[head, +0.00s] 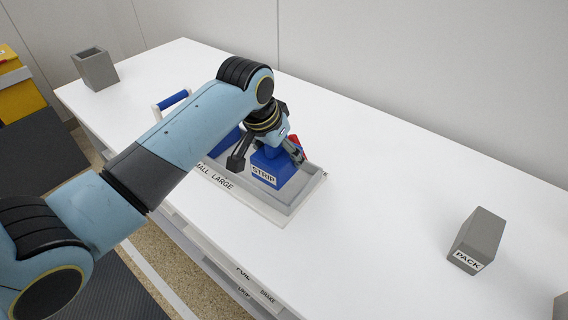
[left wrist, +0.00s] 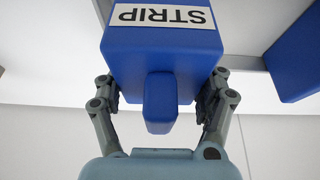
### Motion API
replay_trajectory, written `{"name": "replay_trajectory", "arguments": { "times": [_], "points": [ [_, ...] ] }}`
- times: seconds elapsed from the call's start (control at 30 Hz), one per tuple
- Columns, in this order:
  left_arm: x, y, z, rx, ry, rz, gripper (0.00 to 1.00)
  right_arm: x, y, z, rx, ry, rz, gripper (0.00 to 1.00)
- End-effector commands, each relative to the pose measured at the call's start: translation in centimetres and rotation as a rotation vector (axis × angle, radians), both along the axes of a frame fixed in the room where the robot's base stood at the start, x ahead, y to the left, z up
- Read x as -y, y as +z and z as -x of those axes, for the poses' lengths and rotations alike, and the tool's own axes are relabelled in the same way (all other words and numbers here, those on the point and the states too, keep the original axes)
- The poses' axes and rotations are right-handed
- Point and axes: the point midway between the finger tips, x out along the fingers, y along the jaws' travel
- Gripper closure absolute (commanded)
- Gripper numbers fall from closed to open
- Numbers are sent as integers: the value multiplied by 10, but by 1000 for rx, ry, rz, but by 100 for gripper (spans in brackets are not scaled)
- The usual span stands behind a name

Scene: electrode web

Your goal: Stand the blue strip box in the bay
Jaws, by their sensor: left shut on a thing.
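The blue strip box (head: 272,165), with a white STRIP label, is in or just above the grey tray (head: 305,193) in the head view. I cannot tell whether it touches the tray floor. The tray's front edge reads SMALL and LARGE, with the first label partly hidden by my arm. My left gripper (head: 267,157) is above the box, with a finger on either side. In the left wrist view, the gripper (left wrist: 160,98) is shut on the box (left wrist: 165,50), near its blue knob. My right gripper is not in view.
Another blue piece (head: 222,144) lies left of the box, partly behind my arm. A red thing (head: 296,141) shows beside the gripper. A grey PACK block (head: 478,238) stands at right, and a grey open holder (head: 95,69) at far left. The white table (head: 400,190) is clear between tray and block.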

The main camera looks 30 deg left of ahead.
Motion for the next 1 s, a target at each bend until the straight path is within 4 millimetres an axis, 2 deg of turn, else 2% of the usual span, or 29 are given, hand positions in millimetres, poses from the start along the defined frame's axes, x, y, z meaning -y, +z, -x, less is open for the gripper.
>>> {"name": "replay_trajectory", "arguments": {
  "times": [0.03,0.17,0.47,0.83,0.87,0.97,1.0],
  "points": [
    [-2,-5,-8,0,0,0,61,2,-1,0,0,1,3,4],
    [-4,-11,-18,1,0,0,61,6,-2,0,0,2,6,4],
    [-4,-49,-17,-2,-1,0,61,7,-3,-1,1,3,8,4],
    [-3,-53,-18,0,-1,1,61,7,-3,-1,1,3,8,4],
    [-3,-54,-17,-1,-1,0,27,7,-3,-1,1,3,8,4],
    [-3,-53,-17,0,-1,1,15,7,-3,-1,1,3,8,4],
    [-3,-53,-17,-1,-1,0,15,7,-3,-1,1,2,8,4]
  ]
}}
